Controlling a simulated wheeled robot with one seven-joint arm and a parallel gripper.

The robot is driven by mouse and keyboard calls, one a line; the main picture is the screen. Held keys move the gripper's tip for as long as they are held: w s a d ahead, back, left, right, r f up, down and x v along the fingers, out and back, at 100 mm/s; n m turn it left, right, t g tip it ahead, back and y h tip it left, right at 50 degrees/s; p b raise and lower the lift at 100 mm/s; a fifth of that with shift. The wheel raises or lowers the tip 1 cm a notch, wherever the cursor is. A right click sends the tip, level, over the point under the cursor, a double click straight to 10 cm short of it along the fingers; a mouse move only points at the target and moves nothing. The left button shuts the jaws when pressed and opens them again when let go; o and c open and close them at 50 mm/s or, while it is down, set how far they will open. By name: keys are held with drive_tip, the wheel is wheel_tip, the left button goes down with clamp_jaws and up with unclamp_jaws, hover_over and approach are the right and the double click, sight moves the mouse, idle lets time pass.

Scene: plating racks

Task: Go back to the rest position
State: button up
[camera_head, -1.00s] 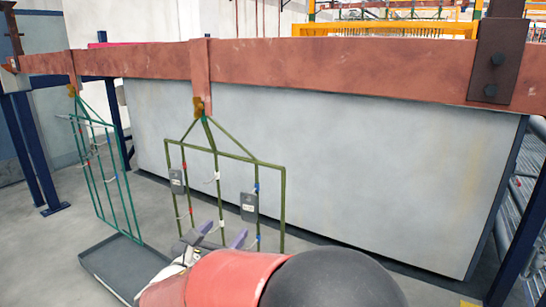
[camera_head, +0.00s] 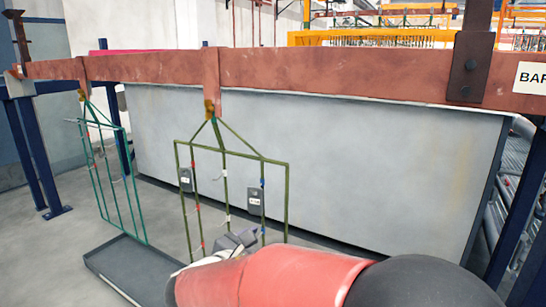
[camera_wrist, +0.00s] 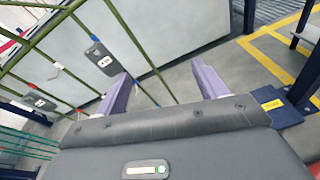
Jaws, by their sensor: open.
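That rack hangs from the red-brown beam (camera_head: 330,72). Two grey tagged parts hang on it, one at left (camera_head: 185,180) and one at right (camera_head: 256,201).
A teal rack (camera_head: 127,190) hangs at the left, above a dark tray (camera_head: 125,268) on the floor. A large grey panel (camera_head: 400,170) stands behind the racks. Dark blue posts (camera_head: 30,150) stand at both sides. Yellow floor lines (camera_wrist: 265,60) show at right in the wrist view.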

drive_tip(key=s+d+f+m+g, duration=0.1)
drive_tip(key=s+d+m+g, duration=0.3)
drive_tip(key=d, duration=0.4)
drive_tip(key=s+d+f+m+g, duration=0.1)
drive_tip(key=s+d+m+g, duration=0.25)
drive_tip(key=d+m, duration=0.3)
drive_tip(key=s+d+f+m+y, duration=0.2)
drive_tip(key=s+m+y, duration=0.6)
drive_tip(key=s+m, duration=0.7)
drive_tip(key=shift+d+m+y, duration=0.3)
drive_tip(key=shift+d+m, duration=0.15)
drive_tip(key=shift+m, duration=0.2)
drive_tip(key=shift+f, duration=0.1)
